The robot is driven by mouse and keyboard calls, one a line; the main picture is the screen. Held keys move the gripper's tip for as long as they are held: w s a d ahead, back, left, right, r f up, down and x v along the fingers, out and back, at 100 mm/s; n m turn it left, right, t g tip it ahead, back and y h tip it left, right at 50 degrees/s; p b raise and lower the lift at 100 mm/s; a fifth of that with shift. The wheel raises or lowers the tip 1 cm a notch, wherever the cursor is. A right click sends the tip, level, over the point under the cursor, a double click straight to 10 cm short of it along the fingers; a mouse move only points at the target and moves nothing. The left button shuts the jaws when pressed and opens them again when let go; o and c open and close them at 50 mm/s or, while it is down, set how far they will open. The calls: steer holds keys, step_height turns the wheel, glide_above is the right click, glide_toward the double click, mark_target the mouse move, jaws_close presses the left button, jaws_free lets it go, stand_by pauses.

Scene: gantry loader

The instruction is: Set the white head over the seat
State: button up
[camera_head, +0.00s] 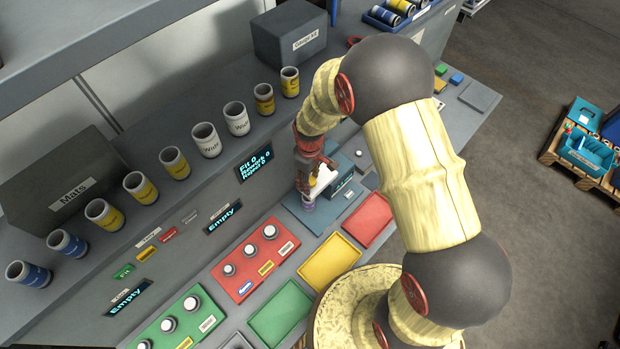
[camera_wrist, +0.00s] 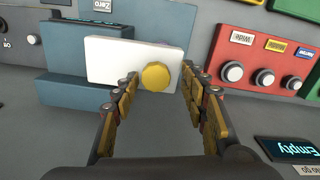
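The white head (camera_wrist: 110,60) is a flat white block with a round yellow knob (camera_wrist: 155,75) on its face. It sits against a blue-grey gantry unit (camera_wrist: 75,98) in the wrist view. In the head view the white head (camera_head: 323,181) shows partly behind my gripper (camera_head: 311,172). My gripper's fingers are also in the wrist view (camera_wrist: 158,80), spread apart on either side of the knob, with a gap visible at the right. A small purple piece (camera_head: 308,205) is below the head at the unit's left front. I cannot make out the seat clearly.
Red (camera_head: 368,219) and yellow (camera_head: 330,262) trays lie in front of the unit. A red button panel (camera_head: 255,259) is to the left. Several cups stand along the back shelf, including a white one (camera_head: 236,118). A dark grey box (camera_head: 289,32) stands behind.

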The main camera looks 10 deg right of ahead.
steer(key=shift+r, duration=0.1)
steer(key=shift+w+r, duration=0.1)
steer(key=shift+r, duration=0.25)
step_height(320, 180, up, 11)
stand_by(0.4)
stand_by(0.4)
